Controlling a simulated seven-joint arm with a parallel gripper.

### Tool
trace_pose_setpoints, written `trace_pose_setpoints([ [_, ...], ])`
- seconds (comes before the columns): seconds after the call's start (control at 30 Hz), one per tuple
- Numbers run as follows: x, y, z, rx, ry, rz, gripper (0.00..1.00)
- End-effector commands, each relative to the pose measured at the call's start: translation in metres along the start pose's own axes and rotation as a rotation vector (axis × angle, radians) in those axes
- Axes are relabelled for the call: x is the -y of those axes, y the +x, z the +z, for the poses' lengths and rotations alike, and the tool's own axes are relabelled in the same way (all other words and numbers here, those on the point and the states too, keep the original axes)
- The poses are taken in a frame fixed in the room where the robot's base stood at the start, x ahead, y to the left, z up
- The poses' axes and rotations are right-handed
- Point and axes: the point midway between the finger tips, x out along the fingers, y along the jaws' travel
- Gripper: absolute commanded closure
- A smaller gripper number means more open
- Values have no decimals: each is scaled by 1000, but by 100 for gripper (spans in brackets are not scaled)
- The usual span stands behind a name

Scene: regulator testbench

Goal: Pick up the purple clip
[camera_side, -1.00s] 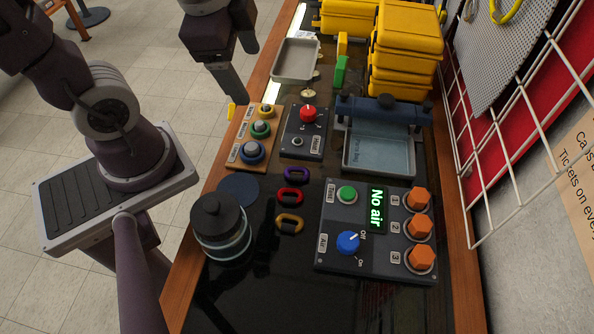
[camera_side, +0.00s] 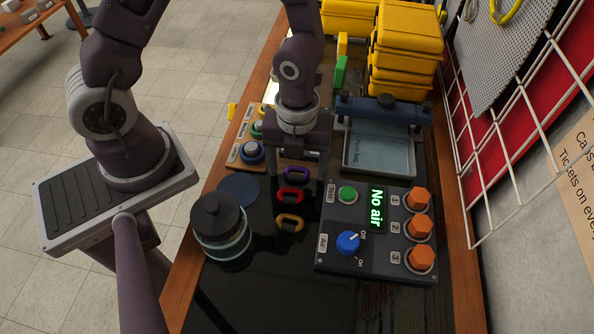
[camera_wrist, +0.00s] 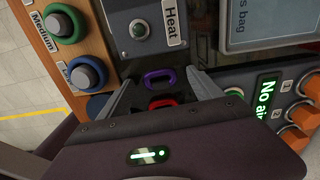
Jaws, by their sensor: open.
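The purple clip (camera_side: 295,173) is a small oval ring lying on the dark bench top, at the far end of a row of clips. It also shows in the wrist view (camera_wrist: 160,78), ahead of and between my two fingers. My gripper (camera_side: 294,172) is open and points down over the clip, with one finger on each side. In the wrist view my gripper (camera_wrist: 165,90) has nothing between its pads that I can see held. The red clip (camera_side: 290,195) lies just nearer, and the yellow-brown clip (camera_side: 290,222) lies nearer still.
A control panel (camera_side: 327,250) reading "No air" stands right of the clips. A lidded glass jar (camera_side: 221,228) and a dark blue disc (camera_side: 239,189) are at left. A blue tray (camera_side: 380,171) and yellow cases (camera_side: 405,50) stand farther back. The near bench is clear.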

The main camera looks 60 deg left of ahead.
Motion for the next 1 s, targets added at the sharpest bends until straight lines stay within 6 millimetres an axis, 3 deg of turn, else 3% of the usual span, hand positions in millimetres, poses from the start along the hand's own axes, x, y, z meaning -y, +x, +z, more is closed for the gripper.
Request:
trace_pose_setpoints([
  [0.13,0,0,0,0,-1,0,27],
  [0.47,0,-1,0,0,-2,0,90],
  [0.77,0,-8,1,1,-5,-2,90],
  [1.0,1,-63,2,5,-8,-6,90],
])
